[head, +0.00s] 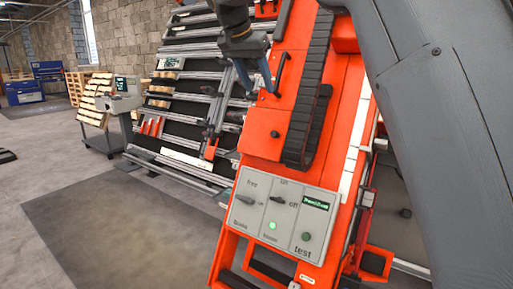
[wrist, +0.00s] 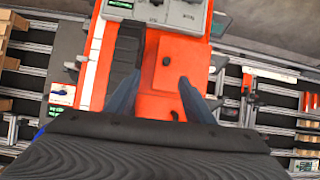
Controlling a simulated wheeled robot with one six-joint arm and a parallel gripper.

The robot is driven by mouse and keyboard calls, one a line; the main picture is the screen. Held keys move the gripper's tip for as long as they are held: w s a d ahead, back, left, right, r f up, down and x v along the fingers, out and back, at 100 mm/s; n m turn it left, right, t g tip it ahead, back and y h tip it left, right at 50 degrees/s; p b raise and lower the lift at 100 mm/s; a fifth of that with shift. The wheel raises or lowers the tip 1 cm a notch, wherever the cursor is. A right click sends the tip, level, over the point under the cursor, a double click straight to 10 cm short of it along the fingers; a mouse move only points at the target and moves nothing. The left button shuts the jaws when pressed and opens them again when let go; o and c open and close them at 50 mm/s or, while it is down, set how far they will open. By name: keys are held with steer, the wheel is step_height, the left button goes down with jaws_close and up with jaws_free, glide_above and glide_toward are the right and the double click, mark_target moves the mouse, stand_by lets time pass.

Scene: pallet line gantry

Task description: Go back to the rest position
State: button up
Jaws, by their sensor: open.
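My gripper (head: 257,84) is at the top middle of the head view, in front of the orange machine (head: 262,118) and beside its black bar handle (head: 281,73). In the wrist view my gripper (wrist: 158,84) shows two blue-grey fingers spread apart, with nothing held between them. Orange surface and a small black knob (wrist: 167,60) show between and beyond the fingers. Whether a finger touches the machine cannot be told.
A grey control panel (head: 264,238) with two switches, a lit green lamp (head: 273,226) and a green button sits low on the machine. A slanted rack with rails (head: 180,112) stands behind. A cart (head: 99,137) stands at left. Floor at lower left is clear.

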steer(key=s+d+f+n+g+y+p, duration=0.2)
steer(key=s+d+f+n+g+p, duration=0.15)
steer(key=s+d+f, duration=1)
steer(key=s+d+f+n+p, duration=0.1)
steer(key=s+d+f, duration=0.1)
steer(key=s+f, duration=0.3)
steer(key=s+d+f+n+g+y+p, duration=0.1)
steer(key=s+f, duration=0.4)
steer(key=s, duration=0.8)
steer(key=s+d+f+n+g+p, duration=0.1)
steer(key=s+d+f+p, duration=0.1)
steer(key=s+f, duration=0.3)
steer(key=s, duration=0.4)
steer(key=shift+d+f, duration=0.3)
